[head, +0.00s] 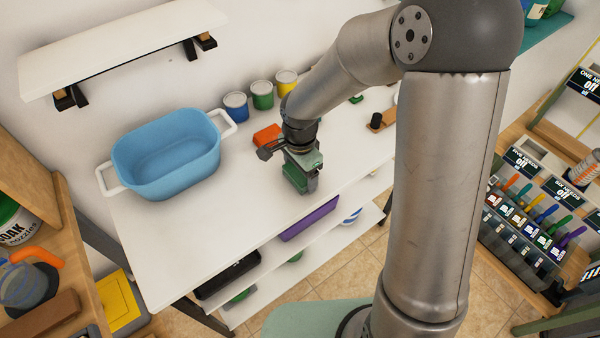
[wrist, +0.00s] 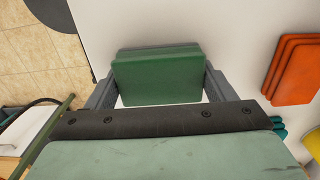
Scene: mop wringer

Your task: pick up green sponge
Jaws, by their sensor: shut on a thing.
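The green sponge (wrist: 158,76) is a dark green block between the two grey fingers of my gripper (wrist: 158,88) in the wrist view. The fingers press on its two short ends. In the head view the sponge (head: 296,176) shows under my gripper (head: 304,172), over the white table near its front edge. I cannot tell whether it touches the tabletop or hangs just above it.
A blue tub (head: 168,155) with white handles stands on the table (head: 225,215) at left. An orange stack (head: 267,136) lies just behind my gripper. Several paint cans (head: 262,95) line the wall. A white wall shelf (head: 120,45) hangs above. The table's front left is clear.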

